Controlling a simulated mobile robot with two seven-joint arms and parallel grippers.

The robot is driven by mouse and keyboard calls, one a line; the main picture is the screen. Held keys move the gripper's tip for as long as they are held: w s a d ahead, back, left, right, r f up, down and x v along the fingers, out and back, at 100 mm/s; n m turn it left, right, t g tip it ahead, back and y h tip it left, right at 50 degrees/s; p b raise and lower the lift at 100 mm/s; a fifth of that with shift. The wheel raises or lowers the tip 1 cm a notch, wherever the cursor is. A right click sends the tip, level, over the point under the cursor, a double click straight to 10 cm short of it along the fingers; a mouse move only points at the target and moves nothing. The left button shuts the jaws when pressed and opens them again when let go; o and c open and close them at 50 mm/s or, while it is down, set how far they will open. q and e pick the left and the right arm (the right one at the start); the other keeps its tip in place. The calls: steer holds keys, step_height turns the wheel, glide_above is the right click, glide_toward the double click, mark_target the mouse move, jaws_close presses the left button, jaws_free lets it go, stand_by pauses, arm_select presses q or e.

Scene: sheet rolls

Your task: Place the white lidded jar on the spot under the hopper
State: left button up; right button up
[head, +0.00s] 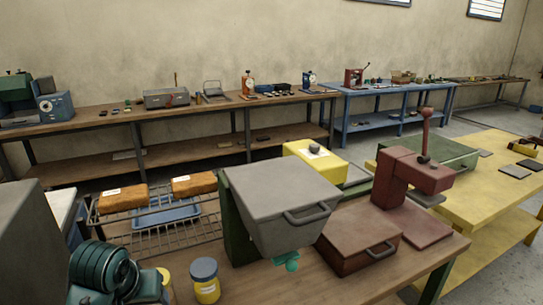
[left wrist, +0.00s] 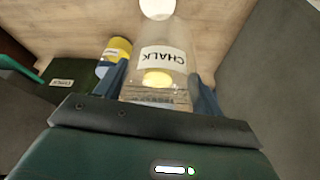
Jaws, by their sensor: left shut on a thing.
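In the left wrist view my left gripper (left wrist: 160,92) is shut on a clear jar (left wrist: 172,62) labelled CHALK, with a white lid (left wrist: 157,8); a yellow patch shows on or through its lower part. In the head view my left arm (head: 105,272) is at the bottom left, and I cannot make out the jar there. The grey hopper (head: 285,190) stands on the wooden bench on a green stand, right of my arm. A teal part (head: 288,262) shows below it. The spot under the hopper is not clearly visible. My right gripper is not in view.
A yellow jar with a grey lid (head: 205,282) stands between my arm and the hopper. A brown box (head: 360,236) and a red press (head: 410,180) stand right of the hopper. A wire rack (head: 150,225) with orange-brown packs is behind.

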arm_select(q)
steer(key=s+d+r+m+h, duration=0.1)
steer(key=s+d+r+m, duration=0.1)
steer(key=d, duration=0.6)
steer(key=shift+s+d+r+m, duration=0.2)
steer(key=shift+s+r+m, duration=0.2)
steer(key=shift+r+m, duration=0.2)
steer(key=shift+f, duration=0.1)
